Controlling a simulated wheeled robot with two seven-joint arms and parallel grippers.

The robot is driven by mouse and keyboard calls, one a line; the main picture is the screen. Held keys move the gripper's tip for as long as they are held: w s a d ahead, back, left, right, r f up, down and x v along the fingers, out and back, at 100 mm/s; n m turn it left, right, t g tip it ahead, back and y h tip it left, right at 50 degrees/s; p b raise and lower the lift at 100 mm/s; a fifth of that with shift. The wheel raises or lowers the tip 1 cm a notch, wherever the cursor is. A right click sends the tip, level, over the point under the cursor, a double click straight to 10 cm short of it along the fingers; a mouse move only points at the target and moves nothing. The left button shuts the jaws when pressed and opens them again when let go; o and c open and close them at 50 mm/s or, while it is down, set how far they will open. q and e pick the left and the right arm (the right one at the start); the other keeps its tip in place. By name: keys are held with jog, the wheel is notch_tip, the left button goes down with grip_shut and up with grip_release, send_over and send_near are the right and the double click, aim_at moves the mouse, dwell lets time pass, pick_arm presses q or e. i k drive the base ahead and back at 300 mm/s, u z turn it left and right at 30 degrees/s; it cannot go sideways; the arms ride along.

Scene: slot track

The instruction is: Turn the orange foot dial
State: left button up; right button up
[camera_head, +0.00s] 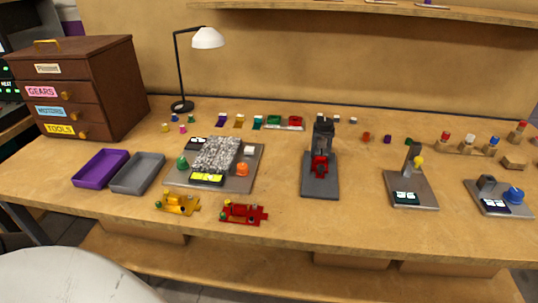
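An orange dial (243,169) sits at the right side of a grey board (254,154) left of the table's middle. A green dial (182,162) is at the left side of the same board. A speckled grey pad (216,153) lies between them, with a yellow-green display (207,179) in front of it. I cannot read a marking on the orange dial. Neither of my grippers shows in the head view, and nothing touches the dial.
Yellow (178,204) and red (244,212) toy-like pieces lie in front of the board. Purple (100,154) and grey (153,158) trays stand to its left. A dark stand with a red part (320,166) stands to the right. A lamp (207,38) stands behind.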

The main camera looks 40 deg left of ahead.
aim_at(242, 170)
jog(key=k, duration=0.35)
jog(key=u, duration=1)
